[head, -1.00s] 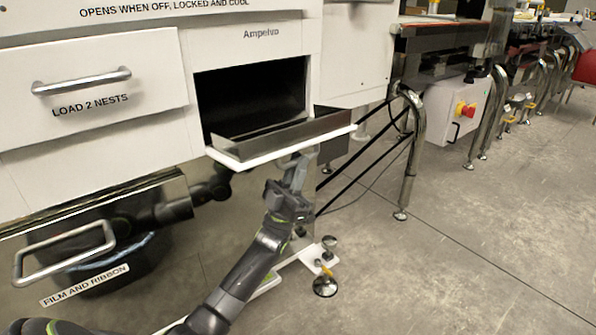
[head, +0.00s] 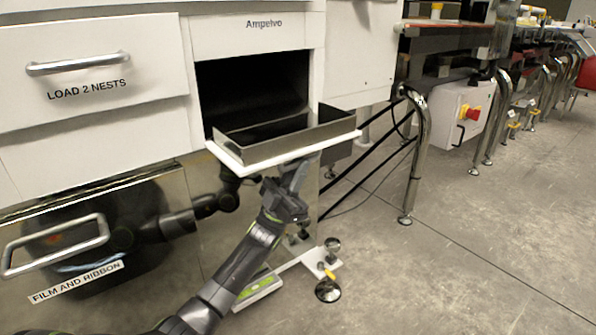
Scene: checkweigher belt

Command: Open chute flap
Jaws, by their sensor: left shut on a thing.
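The chute flap (head: 230,160) is a white panel below the black opening (head: 250,90) of the white machine. It is swung outward and lies close to level, with a shallow metal tray (head: 300,137) on its inner side. My left gripper (head: 296,175) is under the flap's outer edge, its arm coming up from the lower left. It is shut on a part of the flap's underside, probably a handle; the flap hides the fingertips' contact. My right gripper cannot be made out.
A drawer marked LOAD 2 NESTS (head: 90,70) is left of the opening. A polished FILM AND RIBBON front (head: 160,180) with a bar handle (head: 55,245) is below it. A steel leg (head: 412,160) stands to the right.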

